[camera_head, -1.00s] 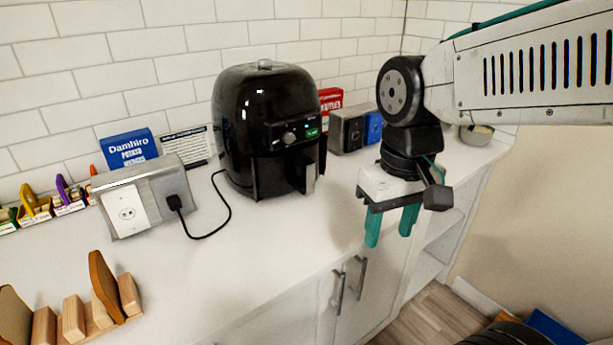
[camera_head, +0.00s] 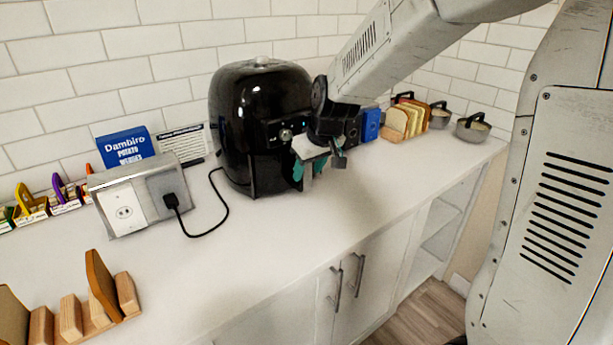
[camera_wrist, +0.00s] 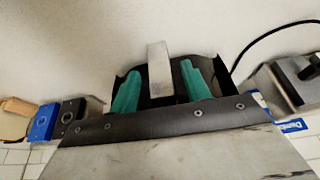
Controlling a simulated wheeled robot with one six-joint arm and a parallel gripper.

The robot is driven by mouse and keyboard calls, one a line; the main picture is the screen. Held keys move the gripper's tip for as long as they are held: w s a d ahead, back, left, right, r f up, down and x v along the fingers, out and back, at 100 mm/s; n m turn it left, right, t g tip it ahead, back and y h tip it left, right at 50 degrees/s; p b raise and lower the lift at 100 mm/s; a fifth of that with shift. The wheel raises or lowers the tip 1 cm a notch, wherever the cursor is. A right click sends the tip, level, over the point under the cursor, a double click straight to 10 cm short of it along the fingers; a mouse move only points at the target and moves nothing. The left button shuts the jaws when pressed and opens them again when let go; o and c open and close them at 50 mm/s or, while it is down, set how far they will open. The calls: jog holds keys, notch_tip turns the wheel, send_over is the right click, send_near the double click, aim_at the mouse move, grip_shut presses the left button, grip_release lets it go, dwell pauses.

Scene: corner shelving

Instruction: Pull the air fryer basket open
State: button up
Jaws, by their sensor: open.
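The black air fryer (camera_head: 240,115) stands upright on the counter against the tiled wall. My gripper (camera_head: 309,171) is at its front right, low down, and covers much of the basket front and handle in the head view. In the wrist view the grey basket handle (camera_wrist: 160,68) lies between the two teal fingers of my gripper (camera_wrist: 159,88). The fingers are open, one on each side of the handle, with visible gaps. The basket looks shut, though its front is largely hidden.
A power cord runs from the fryer to a grey outlet box (camera_head: 108,214) on its left. A blue box (camera_head: 126,149) stands behind that. Sliced bread in a wooden rack (camera_head: 398,132) and dark-handled pots (camera_head: 472,131) stand at right. The counter (camera_head: 270,255) before the fryer is clear.

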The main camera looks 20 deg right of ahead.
aim_at(307, 173)
jog(key=shift+x, duration=1.6)
